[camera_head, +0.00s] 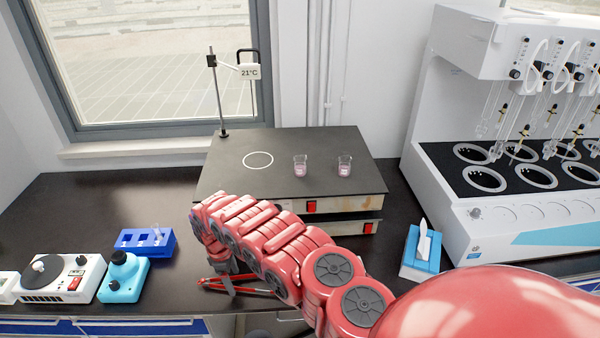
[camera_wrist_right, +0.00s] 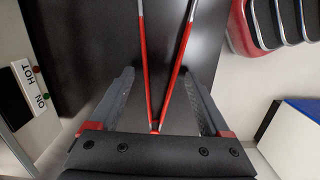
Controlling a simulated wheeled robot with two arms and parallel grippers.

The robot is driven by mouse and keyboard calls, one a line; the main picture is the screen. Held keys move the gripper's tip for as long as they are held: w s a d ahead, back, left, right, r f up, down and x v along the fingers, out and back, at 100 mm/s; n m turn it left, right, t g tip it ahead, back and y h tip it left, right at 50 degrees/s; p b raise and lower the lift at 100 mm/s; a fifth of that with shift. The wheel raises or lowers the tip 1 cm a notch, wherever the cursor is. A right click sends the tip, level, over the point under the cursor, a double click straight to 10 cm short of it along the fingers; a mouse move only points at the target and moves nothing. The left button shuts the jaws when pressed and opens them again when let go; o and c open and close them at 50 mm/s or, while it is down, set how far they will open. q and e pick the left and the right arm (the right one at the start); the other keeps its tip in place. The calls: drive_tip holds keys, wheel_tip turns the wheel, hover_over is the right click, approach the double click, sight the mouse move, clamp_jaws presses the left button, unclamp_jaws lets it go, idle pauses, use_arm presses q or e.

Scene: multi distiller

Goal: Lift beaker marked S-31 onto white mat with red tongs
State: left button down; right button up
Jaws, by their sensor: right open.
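Red tongs (camera_head: 212,282) with grey ends lie on the dark bench in front of the hot plate. In the right wrist view, their two red legs (camera_wrist_right: 146,70) spread apart from a joint near the gripper's palm. My right gripper (camera_head: 229,284) is at the tongs, open, with one finger on either side of them and gaps between. Two small beakers with pink liquid, a left one (camera_head: 300,167) and a right one (camera_head: 344,167), stand upright on the hot plate. Their markings are too small to read. I see no white mat. My left gripper is not in view.
The black-topped hot plate (camera_head: 225,175) has a white ring on top and a thermometer stand (camera_head: 216,95) behind. A blue rack (camera_head: 146,242) and small devices stand left. A tissue box (camera_head: 420,255) and a large white distiller (camera_head: 480,235) stand right.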

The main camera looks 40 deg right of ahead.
drive_tip(key=shift+f, duration=0.55)
drive_tip(key=c, duration=0.7)
wheel_tip(320, 180, up, 12)
drive_tip(key=p, duration=0.7)
drive_tip(key=shift+p, duration=0.4)
